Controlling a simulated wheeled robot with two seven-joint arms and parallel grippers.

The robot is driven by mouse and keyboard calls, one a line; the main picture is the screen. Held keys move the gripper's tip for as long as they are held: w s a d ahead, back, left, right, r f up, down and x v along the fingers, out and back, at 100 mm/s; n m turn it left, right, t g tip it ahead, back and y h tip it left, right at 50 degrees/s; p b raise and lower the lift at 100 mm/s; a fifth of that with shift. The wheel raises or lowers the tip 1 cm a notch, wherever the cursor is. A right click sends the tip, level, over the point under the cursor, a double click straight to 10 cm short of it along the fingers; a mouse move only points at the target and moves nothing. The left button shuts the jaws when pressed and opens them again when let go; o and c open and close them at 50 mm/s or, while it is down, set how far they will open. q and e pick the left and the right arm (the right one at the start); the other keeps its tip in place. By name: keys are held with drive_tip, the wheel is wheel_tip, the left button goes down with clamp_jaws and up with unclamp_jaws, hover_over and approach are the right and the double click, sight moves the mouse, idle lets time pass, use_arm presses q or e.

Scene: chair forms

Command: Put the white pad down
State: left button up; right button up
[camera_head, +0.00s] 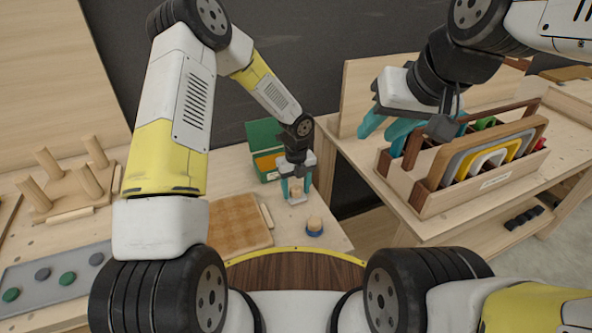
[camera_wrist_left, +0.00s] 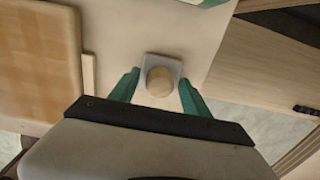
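The white pad (camera_head: 299,200) is a small pale square with a round wooden knob on top. It appears to rest on the left wooden table. In the left wrist view the white pad (camera_wrist_left: 174,63) lies between the fingertips, with its knob facing the camera. My left gripper (camera_head: 297,187) is open around the knob, with teal fingers on either side; the left wrist view shows the open fingers (camera_wrist_left: 159,82) apart from the knob. My right gripper (camera_head: 385,130) is open and empty beside the wooden caddy on the right table.
A wooden board (camera_head: 238,224) lies to the left, and a green box (camera_head: 263,140) stands behind. The caddy (camera_head: 480,193) holds several upright boards. A gap separates the tables. A peg rack (camera_head: 68,186) and grey tray (camera_head: 60,274) are far left.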

use_arm(q)
wheel_tip(320, 180, up, 12)
wheel_tip(320, 180, up, 10)
drive_tip(key=n+t, duration=0.1)
drive_tip(key=n, duration=0.6)
hover_over(296, 188)
drive_tip(key=s+a, duration=0.3)
drive_tip(key=a, duration=0.2)
drive_tip(key=s+a+r+n+t+h, duration=0.1)
drive_tip(key=s+a+r+n+t, duration=0.1)
drive_tip(key=s+a+r+n, duration=0.2)
drive_tip(key=s+a+r+n+t+h, duration=0.1)
drive_tip(key=s+a+r+n+t, duration=0.2)
drive_tip(key=s+r+n, duration=0.7)
drive_tip(key=s+a+n, duration=0.2)
drive_tip(key=s+n, duration=0.4)
drive_tip(key=n, duration=0.3)
drive_tip(key=shift+r+n, duration=0.35)
drive_tip(key=shift+n, duration=0.05)
drive_tip(key=shift+o, duration=0.2)
drive_tip(key=shift+a, duration=0.1)
